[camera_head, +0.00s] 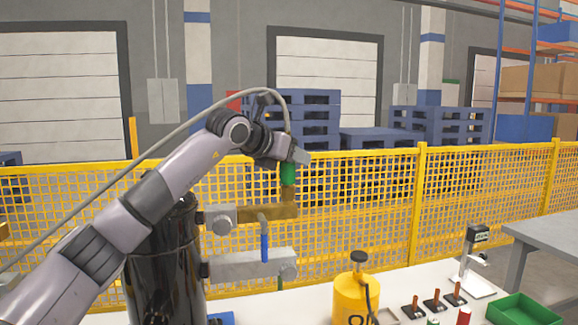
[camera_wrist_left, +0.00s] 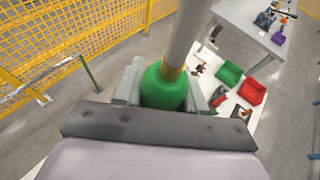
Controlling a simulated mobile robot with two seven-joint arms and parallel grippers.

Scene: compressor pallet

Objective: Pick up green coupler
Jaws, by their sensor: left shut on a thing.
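The green coupler (camera_head: 288,174) is a short green cylinder with a brassy end, at the end of a grey hose that arches over my left arm. My left gripper (camera_head: 290,160) is shut on it, above a brass-coloured fitting on the compressor's upper pipe (camera_head: 285,210). In the left wrist view the green coupler (camera_wrist_left: 163,88) sits between the fingers (camera_wrist_left: 165,95), with the hose running up from it. I cannot tell in the head view whether the coupler touches the fitting below. My right gripper is not in view.
A black tank (camera_head: 165,265) stands behind my left arm, with a blue-handled valve (camera_head: 264,240) beside it. A yellow canister (camera_head: 355,298), several small tools and a green bin (camera_head: 522,310) stand on the white table. A yellow mesh fence (camera_head: 370,215) runs behind.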

